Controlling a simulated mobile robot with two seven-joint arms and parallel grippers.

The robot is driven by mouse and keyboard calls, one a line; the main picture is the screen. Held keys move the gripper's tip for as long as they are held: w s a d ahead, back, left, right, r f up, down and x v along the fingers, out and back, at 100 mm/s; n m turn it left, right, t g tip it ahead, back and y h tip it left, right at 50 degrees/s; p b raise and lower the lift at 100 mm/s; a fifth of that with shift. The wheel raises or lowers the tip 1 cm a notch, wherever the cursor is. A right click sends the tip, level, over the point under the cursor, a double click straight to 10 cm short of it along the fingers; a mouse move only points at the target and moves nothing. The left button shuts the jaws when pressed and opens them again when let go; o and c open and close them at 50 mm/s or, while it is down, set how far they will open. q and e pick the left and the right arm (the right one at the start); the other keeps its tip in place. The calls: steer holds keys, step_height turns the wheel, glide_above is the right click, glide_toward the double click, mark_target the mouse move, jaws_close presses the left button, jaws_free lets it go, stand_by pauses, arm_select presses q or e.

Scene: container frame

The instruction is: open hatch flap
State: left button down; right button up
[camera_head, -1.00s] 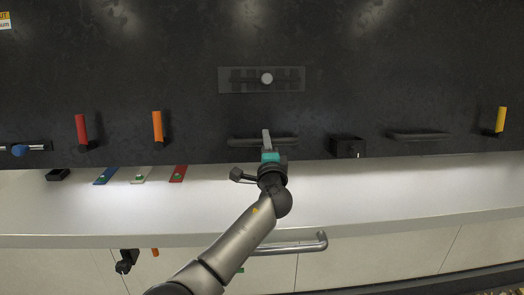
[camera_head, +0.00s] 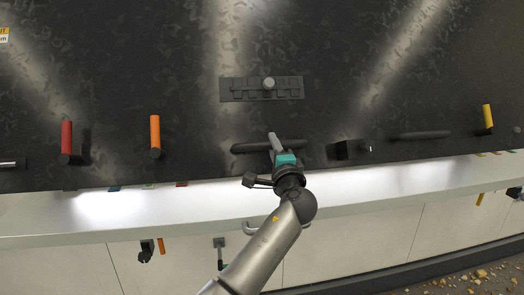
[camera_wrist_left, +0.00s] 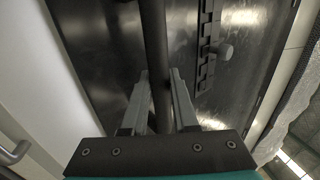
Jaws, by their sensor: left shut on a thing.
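The hatch flap (camera_head: 330,60) is the large dark panel filling the top of the head view. A dark bar handle (camera_head: 300,144) runs across it near its lower edge. My left gripper (camera_head: 275,142) is at the middle of this handle. In the left wrist view, the handle (camera_wrist_left: 155,45) passes between the two fingers of my left gripper (camera_wrist_left: 160,85), which is shut on it. The fingers hide part of the bar. The flap's lower edge overhangs the back of the white counter. My right gripper is not in view.
The flap carries a slotted latch plate with a round knob (camera_head: 269,83), red (camera_head: 67,138), orange (camera_head: 155,131) and yellow (camera_head: 487,117) handles, a black box (camera_head: 351,150) and another dark bar (camera_head: 419,135). A white counter (camera_head: 380,177) lies below, with cabinets under it.

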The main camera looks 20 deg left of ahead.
arm_select(q)
steer(key=shift+s+d+r, duration=0.1)
steer(key=shift+s+r, duration=0.15)
steer(key=shift+r, duration=0.3)
steer(key=shift+w+a+f, duration=0.15)
steer(key=shift+w+a, duration=0.05)
steer(key=shift+w, duration=0.05)
steer(key=c, duration=0.9)
jaws_free()
steer(key=shift+w, duration=0.1)
steer(key=shift+o, duration=1)
steer(key=shift+f, duration=0.25)
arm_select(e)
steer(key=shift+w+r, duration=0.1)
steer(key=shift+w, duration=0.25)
arm_select(q)
steer(key=shift+d, duration=0.1)
steer(key=b+v, duration=0.3)
steer(key=v, duration=1.2)
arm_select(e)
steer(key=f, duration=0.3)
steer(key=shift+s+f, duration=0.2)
arm_select(q)
steer(key=shift+d, duration=0.1)
